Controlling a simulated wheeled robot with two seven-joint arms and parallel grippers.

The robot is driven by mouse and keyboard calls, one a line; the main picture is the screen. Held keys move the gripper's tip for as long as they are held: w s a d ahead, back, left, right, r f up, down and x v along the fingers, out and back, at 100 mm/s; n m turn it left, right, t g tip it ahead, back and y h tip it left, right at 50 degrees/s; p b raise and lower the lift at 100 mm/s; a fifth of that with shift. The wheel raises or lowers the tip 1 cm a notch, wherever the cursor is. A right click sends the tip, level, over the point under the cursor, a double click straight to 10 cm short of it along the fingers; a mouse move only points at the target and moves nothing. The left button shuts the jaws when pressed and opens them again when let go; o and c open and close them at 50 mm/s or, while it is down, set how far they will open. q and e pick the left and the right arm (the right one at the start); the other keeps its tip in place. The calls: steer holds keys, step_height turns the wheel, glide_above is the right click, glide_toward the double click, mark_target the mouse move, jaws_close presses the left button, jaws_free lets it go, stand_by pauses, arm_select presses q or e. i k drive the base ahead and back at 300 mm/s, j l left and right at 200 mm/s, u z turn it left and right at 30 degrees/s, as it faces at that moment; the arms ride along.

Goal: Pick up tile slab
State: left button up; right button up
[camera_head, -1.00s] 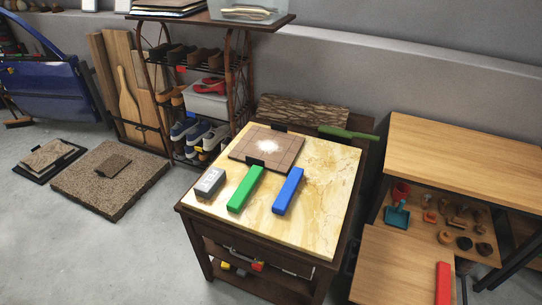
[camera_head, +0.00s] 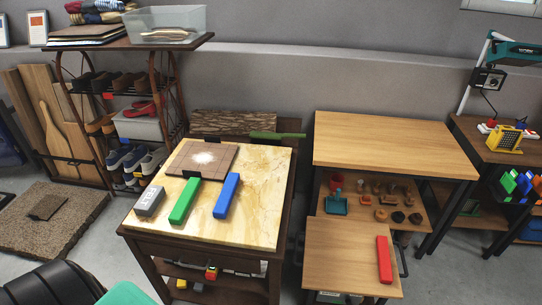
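A square brown tile slab (camera_head: 220,163) with a white powdery patch in its middle lies flat on a small table (camera_head: 262,205) with a yellowish marble-like top. Small black pieces (camera_head: 191,174) sit at its near and far edges. A green block (camera_head: 184,202) and a blue block (camera_head: 227,196) lie in front of the slab, and a grey block (camera_head: 149,201) lies at the table's left corner. Neither of my grippers is in view.
A shoe rack (camera_head: 128,40) stands behind left, and a rough stone slab (camera_head: 50,220) lies on the floor at left. A wooden table (camera_head: 390,140) and a lower one (camera_head: 345,255) with a red block (camera_head: 384,260) stand at right. The marble top's right side is clear.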

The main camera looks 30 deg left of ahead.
mark_target(210, 159)
steer(key=j+z, duration=0.15)
steer(key=z, duration=0.25)
steer(key=j+z, duration=0.1)
steer(key=z, duration=0.35)
steer(key=j+z, duration=0.1)
steer(key=z, duration=0.3)
steer(key=k+j+z, duration=0.1)
steer(key=z, duration=0.3)
steer(key=k+j, duration=0.7)
steer(key=j, duration=0.15)
steer(key=k+j+z, duration=0.1)
steer(key=k+j, duration=0.55)
steer(key=j, duration=0.2)
